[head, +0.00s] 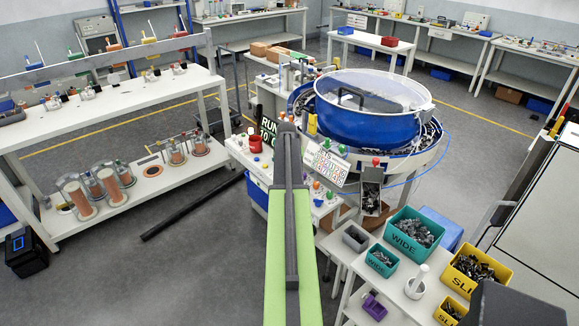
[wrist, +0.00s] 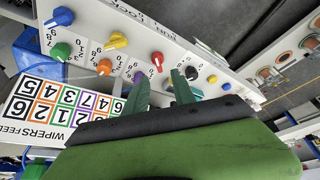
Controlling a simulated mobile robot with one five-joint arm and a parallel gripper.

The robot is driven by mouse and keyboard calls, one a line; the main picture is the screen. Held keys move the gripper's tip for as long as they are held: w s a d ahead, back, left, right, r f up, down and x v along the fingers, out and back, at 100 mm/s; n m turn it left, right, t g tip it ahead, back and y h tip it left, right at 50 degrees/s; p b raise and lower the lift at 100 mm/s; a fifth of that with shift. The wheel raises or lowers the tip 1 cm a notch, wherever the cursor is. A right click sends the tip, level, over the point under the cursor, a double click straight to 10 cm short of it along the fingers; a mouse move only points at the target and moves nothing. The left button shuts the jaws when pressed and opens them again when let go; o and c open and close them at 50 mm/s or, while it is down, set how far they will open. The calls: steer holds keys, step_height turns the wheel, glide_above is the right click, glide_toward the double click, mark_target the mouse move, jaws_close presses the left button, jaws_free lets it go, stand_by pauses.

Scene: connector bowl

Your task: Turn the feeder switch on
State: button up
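In the wrist view a pale control panel (wrist: 215,70) carries coloured knobs and small printed labels, seen upside down. Which control is the feeder switch cannot be read. A red knob (wrist: 157,60), a purple knob (wrist: 138,76) and a dark control (wrist: 191,73) lie just beyond my fingertips. My gripper (wrist: 160,84) has its two green fingers apart with nothing held between them. The right finger overlaps the panel close to the dark control; contact cannot be told. In the head view my arm hides part of the panel, and the gripper cannot be made out.
A numbered card marked WIPERS FEED (wrist: 62,112) stands beside the panel. In the head view a large blue bowl (head: 345,122) is behind the panel. Teal bins (head: 408,228) and yellow bins (head: 478,272) of parts stand at right. Open floor (head: 170,265) lies left.

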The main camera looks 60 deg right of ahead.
steer(key=p+v, duration=0.8)
steer(key=v, duration=0.2)
steer(key=shift+a+r, duration=0.2)
steer(key=shift+r, duration=0.15)
steer(key=shift+w, duration=0.1)
steer(key=w+a+f+n+b, duration=0.3)
steer(key=w+a, duration=1)
steer(key=w, duration=0.2)
steer(key=w+a+f+n+t+y+b, duration=0.15)
steer(key=w+a, duration=0.25)
steer(key=a, duration=0.6)
steer(key=w+a+f+n, duration=0.15)
steer(key=w+a, duration=0.25)
steer(key=a, duration=0.7)
steer(key=a+f+n+y+b, duration=0.1)
steer(key=a+n+y+b, duration=0.15)
steer(key=a, duration=1.15)
steer(key=s+a+f+n+g, duration=0.1)
steer(key=s+a+n, duration=0.1)
steer(key=s+a, duration=0.4)
steer(key=s+a+f+n+g, duration=0.1)
steer(key=s+a+n+g, duration=0.1)
steer(key=s+a, duration=0.4)
steer(key=a, duration=0.5)
steer(key=shift+f+b, duration=0.25)
steer(key=shift+b, duration=0.05)
